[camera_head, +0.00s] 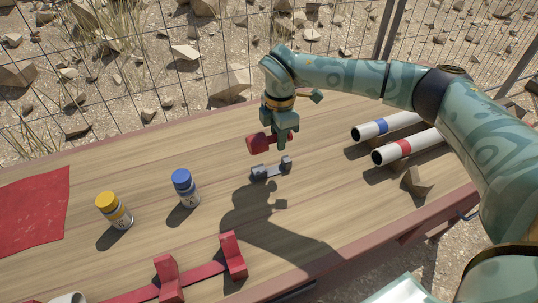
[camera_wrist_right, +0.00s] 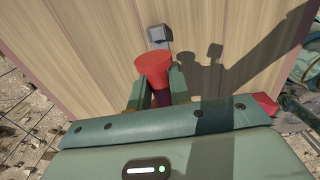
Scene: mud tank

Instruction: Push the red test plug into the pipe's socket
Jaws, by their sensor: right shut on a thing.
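My right gripper (camera_head: 281,140) is shut on the red test plug (camera_head: 258,144) and holds it over the table, just above a small grey cradle (camera_head: 271,169). In the right wrist view the plug's wide red end (camera_wrist_right: 153,66) sticks out past the fingers, with a grey block of the cradle (camera_wrist_right: 159,34) beyond it. A white pipe end (camera_head: 68,298) shows at the bottom left edge. My left gripper is not in view.
A blue-capped bottle (camera_head: 186,190) and a yellow-capped bottle (camera_head: 116,212) stand left of centre. A red bracket (camera_head: 202,277) with uprights lies at the front. A red cloth (camera_head: 35,208) covers the far left. A wire fence runs behind the table.

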